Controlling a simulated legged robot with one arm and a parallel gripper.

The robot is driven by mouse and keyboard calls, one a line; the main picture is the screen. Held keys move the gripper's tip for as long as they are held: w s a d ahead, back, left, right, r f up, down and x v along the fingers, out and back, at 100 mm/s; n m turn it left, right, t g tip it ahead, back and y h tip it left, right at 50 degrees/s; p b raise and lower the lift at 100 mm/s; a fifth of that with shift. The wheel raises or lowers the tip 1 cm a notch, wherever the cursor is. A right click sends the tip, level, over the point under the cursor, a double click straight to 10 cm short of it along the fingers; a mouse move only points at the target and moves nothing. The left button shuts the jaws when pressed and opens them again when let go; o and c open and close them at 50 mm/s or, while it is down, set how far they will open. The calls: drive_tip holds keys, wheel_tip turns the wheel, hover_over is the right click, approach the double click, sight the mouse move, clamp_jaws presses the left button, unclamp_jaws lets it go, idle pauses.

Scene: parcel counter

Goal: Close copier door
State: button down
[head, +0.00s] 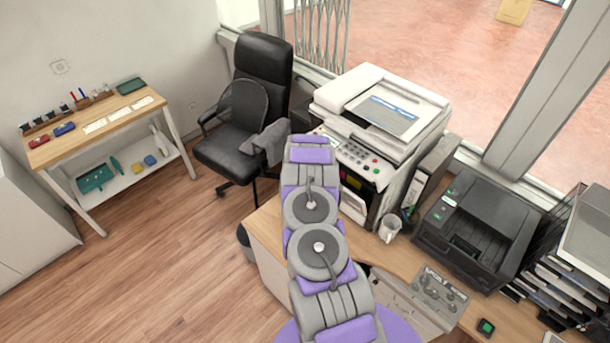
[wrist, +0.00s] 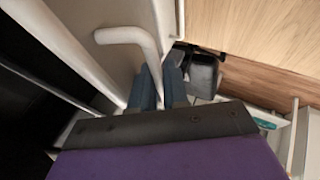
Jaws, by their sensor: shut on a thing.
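The copier (head: 385,115) stands on the wooden desk, with its lid down and a control panel on its near side. Its front shows a dark opening with coloured parts, partly hidden by my arm. In the wrist view the copier door (wrist: 85,25) is a white panel along the upper left with a white bent handle (wrist: 125,36). My gripper (wrist: 160,85) has its fingers on either side of the handle's lower end and is shut on it. The fingers are hidden in the head view. How far the door stands open is not clear.
A white mug (head: 390,228) stands close to the copier. A black printer (head: 480,225) and stacked trays (head: 570,265) are to the right. A black office chair (head: 250,110) stands left of the copier. A side table (head: 105,125) is at far left, with open floor between.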

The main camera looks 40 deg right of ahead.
drive_tip(key=d+r+p, duration=0.1)
drive_tip(key=d+p, duration=0.1)
drive_tip(key=shift+w+d+r+y+p, duration=0.1)
drive_tip(key=shift+d+r+y+p, duration=0.15)
drive_tip(key=shift+r+y+p, duration=0.15)
drive_tip(key=shift+d, duration=0.1)
drive_tip(key=shift+w+d, duration=0.1)
drive_tip(key=shift+d, duration=0.05)
drive_tip(key=shift+y, duration=0.3)
